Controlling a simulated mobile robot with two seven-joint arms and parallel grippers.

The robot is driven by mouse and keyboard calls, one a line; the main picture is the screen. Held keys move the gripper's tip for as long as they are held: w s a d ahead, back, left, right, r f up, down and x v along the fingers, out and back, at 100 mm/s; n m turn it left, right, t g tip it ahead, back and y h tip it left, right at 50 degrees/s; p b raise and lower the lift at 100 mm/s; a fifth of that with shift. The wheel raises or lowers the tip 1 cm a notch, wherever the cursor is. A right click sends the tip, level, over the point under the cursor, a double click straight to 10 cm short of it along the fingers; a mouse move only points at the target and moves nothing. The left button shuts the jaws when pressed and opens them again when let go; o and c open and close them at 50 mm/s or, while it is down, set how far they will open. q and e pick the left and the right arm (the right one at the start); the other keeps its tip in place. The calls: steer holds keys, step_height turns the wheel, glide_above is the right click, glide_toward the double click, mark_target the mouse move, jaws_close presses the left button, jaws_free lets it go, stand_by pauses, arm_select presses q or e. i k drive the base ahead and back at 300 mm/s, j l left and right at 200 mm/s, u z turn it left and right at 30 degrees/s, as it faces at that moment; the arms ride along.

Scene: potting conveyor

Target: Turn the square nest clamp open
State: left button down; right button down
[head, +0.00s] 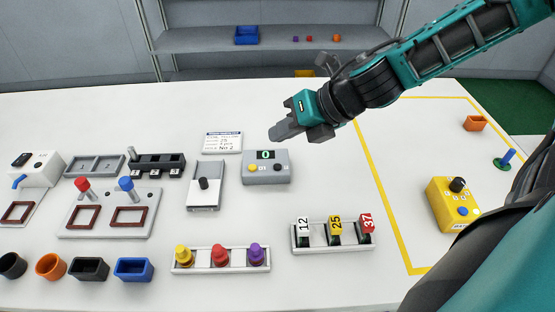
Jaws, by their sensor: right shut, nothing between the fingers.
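A grey plate (108,232) at the left carries two brown square frames, the left frame (84,216) and the right frame (129,216). Behind them stand a red-topped lever (83,187) and a blue-topped lever (127,187). I cannot tell for certain which part is the square nest clamp. My right gripper (277,132) is shut and empty, above the table behind the grey display box (265,168), well right of the levers. My left gripper is not in view.
A white box with a blue handle (36,168) stands at the left edge. Several pots line the front left, including a blue one (134,269). A rack (222,266) holds colored pegs, another (333,247) numbered blocks. A yellow box (452,204) stands right. The table's middle back is clear.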

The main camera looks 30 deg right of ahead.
mark_target(82, 183)
steer(key=k, duration=1.5)
